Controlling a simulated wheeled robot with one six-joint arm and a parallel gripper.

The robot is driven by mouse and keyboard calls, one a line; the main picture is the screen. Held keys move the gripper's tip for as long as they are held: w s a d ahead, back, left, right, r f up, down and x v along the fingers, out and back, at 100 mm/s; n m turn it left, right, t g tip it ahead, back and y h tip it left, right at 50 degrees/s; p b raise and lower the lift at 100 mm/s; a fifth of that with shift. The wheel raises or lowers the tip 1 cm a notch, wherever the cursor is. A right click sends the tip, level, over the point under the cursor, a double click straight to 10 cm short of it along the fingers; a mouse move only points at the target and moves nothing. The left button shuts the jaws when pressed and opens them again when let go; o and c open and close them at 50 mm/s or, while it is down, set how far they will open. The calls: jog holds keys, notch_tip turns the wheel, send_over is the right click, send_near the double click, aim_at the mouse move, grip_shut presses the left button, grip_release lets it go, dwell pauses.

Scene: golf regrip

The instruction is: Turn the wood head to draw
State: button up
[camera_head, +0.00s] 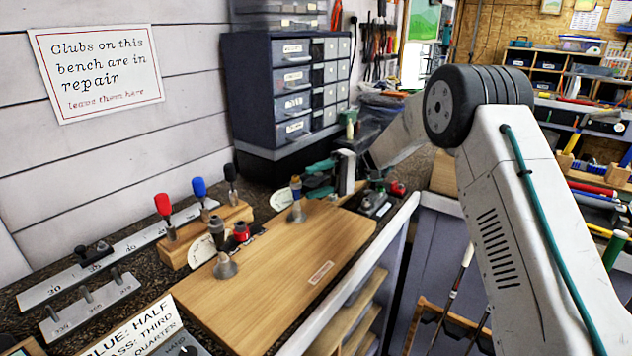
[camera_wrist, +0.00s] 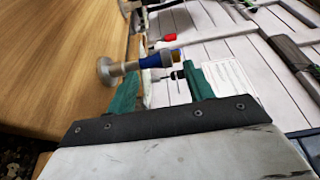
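A wooden board (camera_head: 330,238) on the bench carries two grey cone-based posts. The far post (camera_head: 296,203) has a blue and brass top and a white scale plate beside it. I cannot tell which one is the wood head. My gripper (camera_head: 322,180) has teal fingers and is open beside the far post. In the wrist view, the blue and brass post (camera_wrist: 150,61) shows in front of the gap between the parted fingers (camera_wrist: 160,72). I see no contact.
Red, blue and black-handled tools stand in a wooden block (camera_head: 206,236). A metal rule (camera_head: 130,252) lies along the wall. A lettered card (camera_head: 140,332) stands at the front. A drawer cabinet (camera_head: 285,85) is behind.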

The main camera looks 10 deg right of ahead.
aim_at(317, 175)
jog(key=shift+o, duration=0.8)
notch_tip(317, 175, up, 4)
jog(key=shift+f, duration=0.1)
jog(key=o, duration=0.5)
jog(key=s+d, duration=0.1)
jog(key=s, duration=0.7)
jog(key=shift+d+r, duration=0.2)
jog(key=shift+r, duration=0.2)
jog(key=s, duration=0.2)
jog(key=s+d, duration=0.1)
jog(key=s, duration=0.3)
jog(key=shift+s+d+r, duration=0.2)
jog(key=shift+r, duration=0.05)
jog(key=c, duration=0.7)
jog(key=shift+o, duration=0.2)
jog(key=shift+s, duration=0.7)
